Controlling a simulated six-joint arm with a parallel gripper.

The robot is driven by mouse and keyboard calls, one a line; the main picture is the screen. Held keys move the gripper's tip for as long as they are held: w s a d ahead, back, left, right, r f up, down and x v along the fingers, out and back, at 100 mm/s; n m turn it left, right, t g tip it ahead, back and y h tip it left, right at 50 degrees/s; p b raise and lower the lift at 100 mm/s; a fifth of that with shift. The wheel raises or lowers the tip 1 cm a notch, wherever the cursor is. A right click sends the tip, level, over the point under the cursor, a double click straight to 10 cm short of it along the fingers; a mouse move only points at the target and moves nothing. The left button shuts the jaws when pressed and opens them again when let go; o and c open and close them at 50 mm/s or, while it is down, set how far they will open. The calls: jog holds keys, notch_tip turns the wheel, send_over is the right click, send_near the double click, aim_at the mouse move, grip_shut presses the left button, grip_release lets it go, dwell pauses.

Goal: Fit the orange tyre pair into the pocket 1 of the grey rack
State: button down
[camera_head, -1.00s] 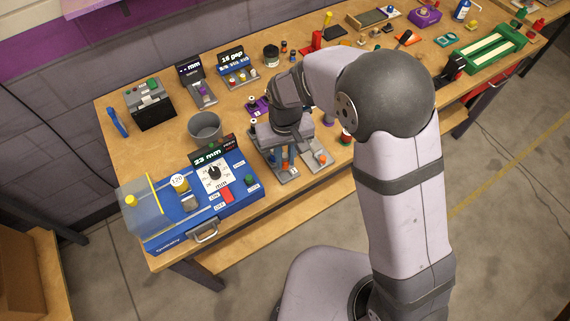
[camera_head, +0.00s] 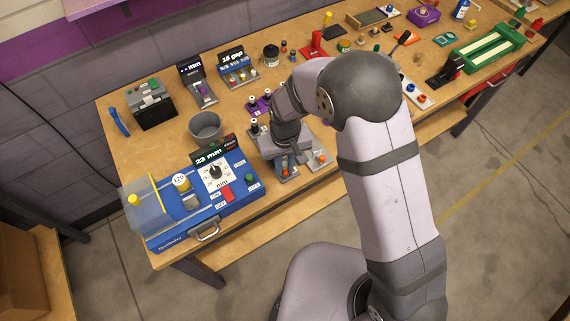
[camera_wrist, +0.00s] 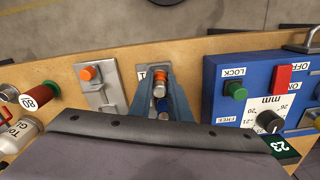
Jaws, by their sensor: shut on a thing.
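My gripper (camera_wrist: 160,88) is shut on a small orange piece (camera_wrist: 159,76), which I take to be the orange tyre pair.
A grey fixture (camera_wrist: 103,97) with another orange piece (camera_wrist: 87,73) stands beside the rack. The blue dial machine (camera_head: 216,187) is close on the other side. A grey cup (camera_head: 206,128) stands behind it. The table's front edge is near.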

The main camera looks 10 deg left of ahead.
aim_at(285, 164)
jog(key=shift+f, duration=0.15)
jog(key=c, duration=1.7)
grip_release()
jog(key=shift+o, duration=0.2)
notch_tip(285, 164, up, 12)
jog(key=b, duration=0.3)
jog(key=shift+r, duration=0.2)
